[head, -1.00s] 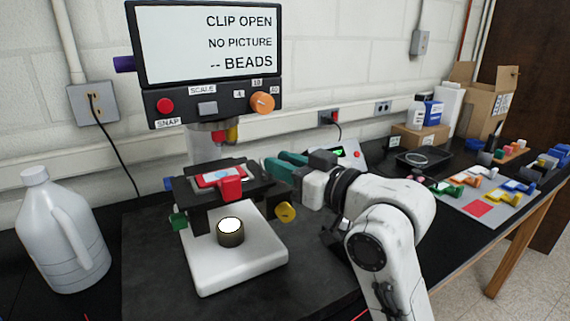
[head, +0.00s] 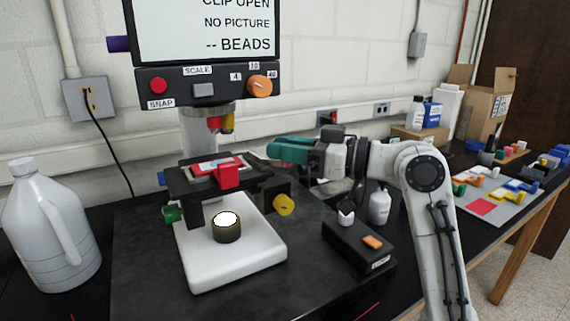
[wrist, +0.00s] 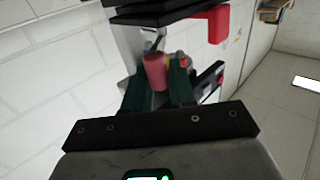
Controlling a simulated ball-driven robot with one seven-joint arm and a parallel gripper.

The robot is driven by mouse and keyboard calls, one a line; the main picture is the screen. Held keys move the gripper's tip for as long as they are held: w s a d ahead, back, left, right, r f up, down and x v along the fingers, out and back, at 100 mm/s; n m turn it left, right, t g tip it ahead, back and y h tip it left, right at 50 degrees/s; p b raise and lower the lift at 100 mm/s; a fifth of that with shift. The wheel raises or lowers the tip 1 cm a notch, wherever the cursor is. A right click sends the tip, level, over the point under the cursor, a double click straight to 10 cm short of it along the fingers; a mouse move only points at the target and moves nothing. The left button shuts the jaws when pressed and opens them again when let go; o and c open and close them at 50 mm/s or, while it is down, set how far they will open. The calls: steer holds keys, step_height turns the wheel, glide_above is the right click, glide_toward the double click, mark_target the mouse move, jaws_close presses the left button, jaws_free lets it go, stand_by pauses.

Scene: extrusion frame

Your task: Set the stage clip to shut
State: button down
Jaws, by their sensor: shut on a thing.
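The microscope stage (head: 182,178) is a black plate holding a slide under a red frame (head: 205,166). A red block (head: 229,176) stands at its front edge, and it also shows in the wrist view (wrist: 217,25). The screen (head: 205,30) reads CLIP OPEN, its top line partly cut off. My gripper (head: 272,150) is at the right rear of the stage with its teal fingers together. In the wrist view, the fingers (wrist: 158,88) are shut on a pink-red cylinder (wrist: 155,71). I cannot tell whether this cylinder is the clip's handle; the head view hides it.
A lamp (head: 227,228) stands on the white base (head: 240,265) below the stage. Yellow (head: 284,205) and green (head: 172,214) knobs flank the stage. A white jug (head: 45,230) is at left. A black box with an orange button (head: 373,242) sits at right.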

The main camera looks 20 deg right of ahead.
steer(key=shift+w+d+n+g+y+b, duration=0.1)
steer(key=shift+w+n+g+y+b, duration=0.5)
steer(key=shift+n+g, duration=0.85)
steer(key=shift+w+d+n+g+y+b, duration=0.1)
steer(key=shift+w+n+g+y+b, duration=0.25)
steer(key=shift+n+g+y, duration=1.1)
steer(key=shift+w+d+n+g+y+b, duration=0.1)
steer(key=shift+w+n+g+y+b, duration=0.35)
steer(key=shift+g, duration=1.75)
steer(key=shift+n+g, duration=0.3)
steer(key=shift+n, duration=0.15)
steer(key=c, duration=1.1)
jaws_free()
steer(key=d, duration=0.7)
steer(key=d+b, duration=0.1)
steer(key=d, duration=0.2)
steer(key=shift+s+d, duration=0.35)
steer(key=shift+d, duration=0.05)
